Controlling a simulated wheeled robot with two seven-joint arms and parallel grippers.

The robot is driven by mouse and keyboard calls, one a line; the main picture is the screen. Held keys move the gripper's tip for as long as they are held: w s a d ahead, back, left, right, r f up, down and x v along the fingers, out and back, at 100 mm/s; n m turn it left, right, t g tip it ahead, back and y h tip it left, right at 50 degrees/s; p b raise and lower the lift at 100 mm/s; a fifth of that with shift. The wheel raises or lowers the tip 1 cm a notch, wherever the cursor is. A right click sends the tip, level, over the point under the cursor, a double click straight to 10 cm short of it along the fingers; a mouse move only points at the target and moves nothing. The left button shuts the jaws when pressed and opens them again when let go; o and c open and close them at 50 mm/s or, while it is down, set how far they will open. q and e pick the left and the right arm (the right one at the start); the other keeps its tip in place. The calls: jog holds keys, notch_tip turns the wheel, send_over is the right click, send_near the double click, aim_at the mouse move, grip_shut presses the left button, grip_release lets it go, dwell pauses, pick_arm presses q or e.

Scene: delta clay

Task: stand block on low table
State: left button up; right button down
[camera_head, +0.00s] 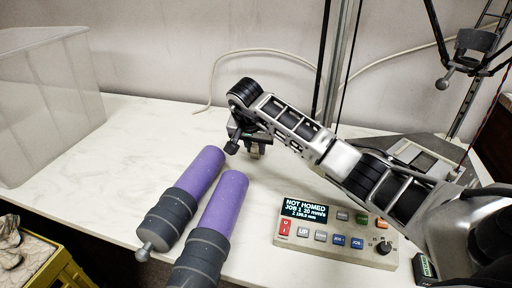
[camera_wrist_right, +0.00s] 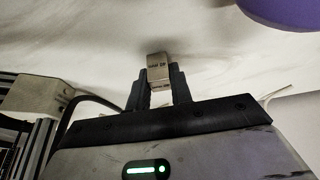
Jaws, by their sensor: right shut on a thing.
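A small pale tan block (camera_wrist_right: 158,68) with dark printing on one face sits between the fingers of my right gripper (camera_wrist_right: 158,88) in the wrist view. In the head view, my right gripper (camera_head: 252,150) points down near the middle of the white low table (camera_head: 125,135), and a bit of the block (camera_head: 256,153) shows below it. The gripper is shut on the block. I cannot tell whether the block touches the tabletop. My left gripper is out of view.
Two purple tubes with dark grey ends (camera_head: 215,205) lie left of and in front of the gripper. A control box with a display (camera_head: 335,236) lies front right. A clear bin (camera_head: 50,95) stands at left, a metal frame (camera_head: 342,60) behind. The table's back middle is clear.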

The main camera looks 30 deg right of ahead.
jog(key=c, duration=1.3)
grip_release()
jog(key=shift+f, duration=0.1)
jog(key=shift+o, duration=0.2)
jog(key=p+v, duration=0.1)
jog(key=v, duration=1.1)
jog(key=shift+p, duration=0.35)
jog(key=shift+d, duration=0.1)
jog(key=shift+w+r, duration=0.1)
jog(key=shift+r, duration=0.2)
